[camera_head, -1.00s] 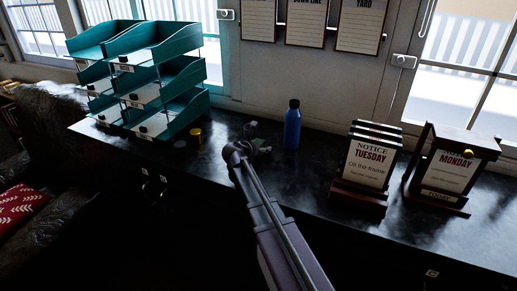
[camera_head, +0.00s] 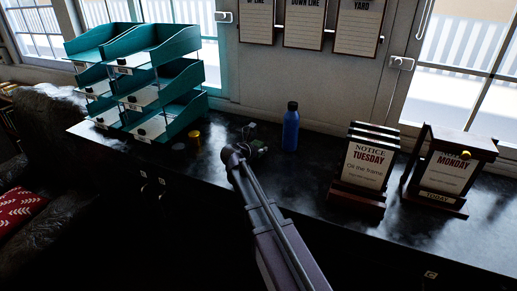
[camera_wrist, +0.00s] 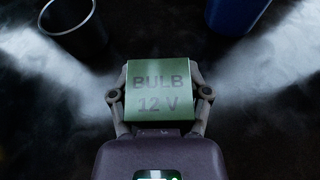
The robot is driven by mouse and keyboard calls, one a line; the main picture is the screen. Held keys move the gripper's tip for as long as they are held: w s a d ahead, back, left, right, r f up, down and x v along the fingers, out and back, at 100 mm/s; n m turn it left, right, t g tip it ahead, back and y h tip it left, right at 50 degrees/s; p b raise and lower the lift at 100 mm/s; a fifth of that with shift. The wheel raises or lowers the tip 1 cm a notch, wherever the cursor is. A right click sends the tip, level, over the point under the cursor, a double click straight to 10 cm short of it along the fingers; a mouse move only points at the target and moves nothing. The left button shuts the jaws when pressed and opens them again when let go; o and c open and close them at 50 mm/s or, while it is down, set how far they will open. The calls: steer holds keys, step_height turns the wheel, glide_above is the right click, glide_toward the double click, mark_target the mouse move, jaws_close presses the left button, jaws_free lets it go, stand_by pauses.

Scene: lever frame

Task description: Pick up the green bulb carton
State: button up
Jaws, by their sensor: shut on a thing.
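The green bulb carton (camera_wrist: 158,92), marked "BULB 12 V", sits between the two fingers of my gripper (camera_wrist: 160,98) in the wrist view. The fingers are shut on its left and right sides. In the head view my gripper (camera_head: 252,138) is small and dark over the counter, left of the blue bottle. Only a little green shows there, and my arm partly covers that spot. I cannot tell whether the carton touches the counter.
The blue bottle (camera_head: 291,127) stands close to the right of my gripper. A brass-coloured tin (camera_head: 194,137) and teal letter trays (camera_head: 186,75) are left. Wooden notice stands, Tuesday (camera_head: 362,170) and Monday (camera_head: 446,172), are right. The dark counter (camera_head: 315,178) is clear in front.

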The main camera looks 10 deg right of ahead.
steer(key=shift+r+p, duration=1.35)
steer(key=shift+r, duration=0.1)
steer(key=s, duration=0.5)
steer(key=s+a+r+p, duration=0.1)
steer(key=s, duration=0.4)
steer(key=s+a+r+p, duration=0.1)
steer(key=s, duration=0.5)
